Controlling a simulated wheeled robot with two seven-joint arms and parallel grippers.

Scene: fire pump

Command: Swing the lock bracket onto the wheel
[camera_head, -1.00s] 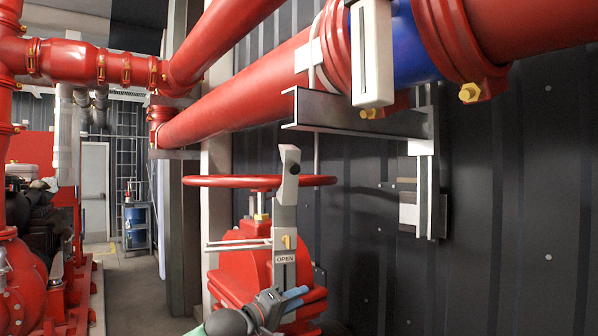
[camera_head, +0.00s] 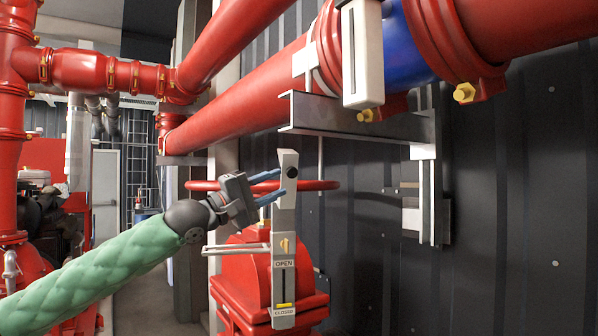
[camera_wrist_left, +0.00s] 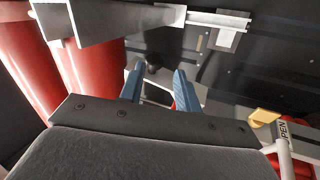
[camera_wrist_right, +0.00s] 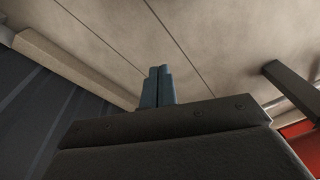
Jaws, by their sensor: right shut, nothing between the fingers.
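The lock bracket (camera_head: 286,209) is a grey upright bar with a dark round hole or knob near its angled top. It stands in front of the red wheel (camera_head: 323,185), above a plate (camera_head: 283,278) marked OPEN and CLOSED. My left gripper (camera_head: 276,184) is at the left side of the bracket's upper part, its blue fingers apart and pointing at it. In the left wrist view the fingers are open, with the bracket's pale end (camera_wrist_left: 157,94) showing between them; contact cannot be told. My right gripper (camera_wrist_right: 157,86) shows only in its wrist view, shut and empty.
Large red pipes (camera_head: 235,107) and a grey support beam (camera_head: 350,120) pass above the wheel. A dark corrugated wall (camera_head: 525,200) stands behind. A thin pale rod (camera_head: 232,249) sticks out left of the bracket. Open floor shows at the left back.

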